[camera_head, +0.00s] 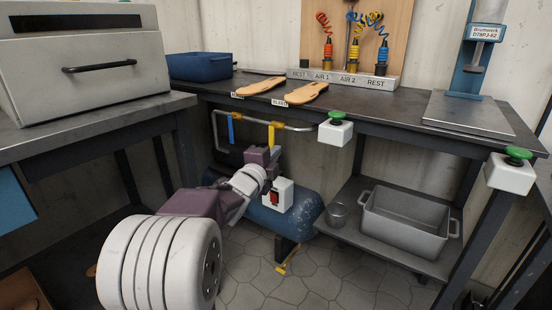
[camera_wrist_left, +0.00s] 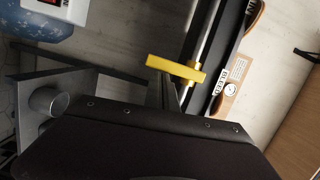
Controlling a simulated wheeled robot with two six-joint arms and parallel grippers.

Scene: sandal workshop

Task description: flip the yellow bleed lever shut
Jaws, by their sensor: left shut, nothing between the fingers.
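The yellow bleed lever (camera_head: 271,135) is on the metal pipe under the bench's front edge, below the BLEED label (camera_head: 279,103). It hangs down, crosswise to the pipe. In the left wrist view the yellow lever (camera_wrist_left: 175,68) also lies across the pipe, near the BLEED label (camera_wrist_left: 219,81). My left gripper (camera_head: 266,152) is shut and empty, just below the lever. In the left wrist view its fingertips (camera_wrist_left: 164,82) are close by the lever; I cannot tell whether they touch it. My right gripper is not in view.
A blue lever (camera_head: 231,128) hangs from the same pipe, to the left. The blue tank (camera_head: 300,212) with a red switch (camera_head: 274,197) stands below. A white box with a green button (camera_head: 335,130) is right of the lever. Sandal soles (camera_head: 306,93) lie on the bench above.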

